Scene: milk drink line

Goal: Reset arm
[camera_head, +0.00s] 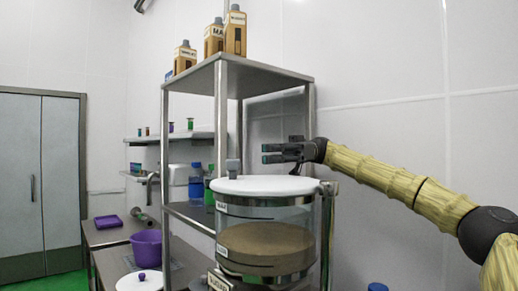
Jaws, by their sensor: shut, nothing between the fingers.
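My gripper (270,153) is at the end of my arm, which reaches in from the right edge. Its dark fingers point left and are shut with nothing between them. In the picture it appears above the white lid of a large clear tank (268,222). The tank is partly filled with a brown material. I cannot tell the exact gap between the fingers and the lid.
A metal shelf rack (222,100) stands behind the tank, with several brown cartons (235,32) on top. Blue and green bottles (196,185) stand on its lower shelf. A purple bucket (146,248) and a white lid (138,284) are at the lower left. Grey doors (38,180) are far left.

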